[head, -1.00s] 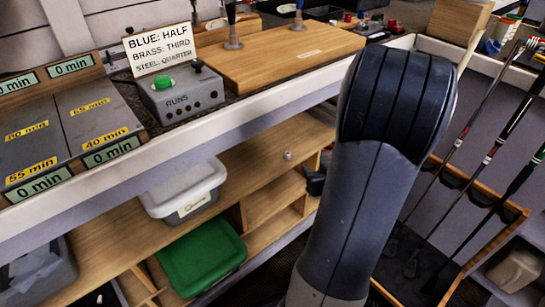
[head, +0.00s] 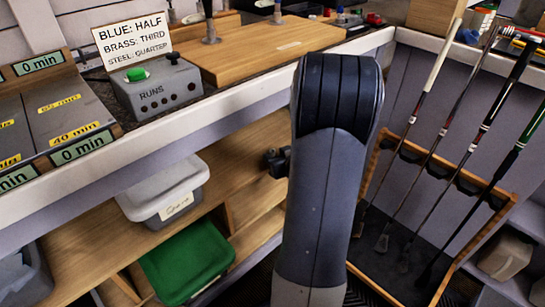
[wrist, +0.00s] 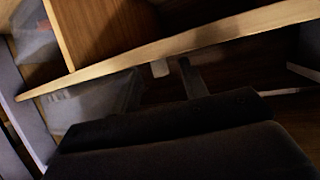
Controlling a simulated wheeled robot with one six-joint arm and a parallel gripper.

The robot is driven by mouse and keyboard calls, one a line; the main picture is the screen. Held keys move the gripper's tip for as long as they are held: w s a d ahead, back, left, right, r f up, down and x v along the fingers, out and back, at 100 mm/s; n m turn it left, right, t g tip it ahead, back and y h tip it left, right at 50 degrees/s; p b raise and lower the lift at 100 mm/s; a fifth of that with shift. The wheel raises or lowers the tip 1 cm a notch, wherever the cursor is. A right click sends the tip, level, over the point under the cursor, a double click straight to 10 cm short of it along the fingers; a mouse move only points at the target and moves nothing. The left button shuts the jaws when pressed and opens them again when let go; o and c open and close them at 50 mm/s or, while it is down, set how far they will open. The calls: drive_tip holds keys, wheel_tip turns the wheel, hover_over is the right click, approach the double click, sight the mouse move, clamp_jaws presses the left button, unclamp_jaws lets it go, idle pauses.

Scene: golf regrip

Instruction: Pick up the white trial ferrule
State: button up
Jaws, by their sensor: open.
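My gripper (wrist: 163,78) is open in the wrist view, with one grey finger on each side and a dark housing below. A small pale piece (wrist: 160,68) shows between the fingertips, against the edge of a wooden board. It may be the white trial ferrule, but the view is too dark and blurred to be sure. I cannot tell whether the fingers touch it. In the head view, a dark part of my gripper pokes out left of my arm in front of the wooden shelves, and no white ferrule can be made out there.
Below the counter, wooden shelves (head: 92,242) hold a white-lidded bin (head: 165,185) and a green-lidded bin (head: 188,262). A grey RUNS box (head: 155,88) and a wooden board (head: 270,52) sit on the counter. A rack (head: 470,178) of golf clubs stands at the right.

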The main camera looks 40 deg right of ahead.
drive_tip(key=shift+w+f, duration=0.1)
drive_tip(key=shift+w, duration=0.1)
drive_tip(key=shift+c, duration=0.5)
clamp_jaws()
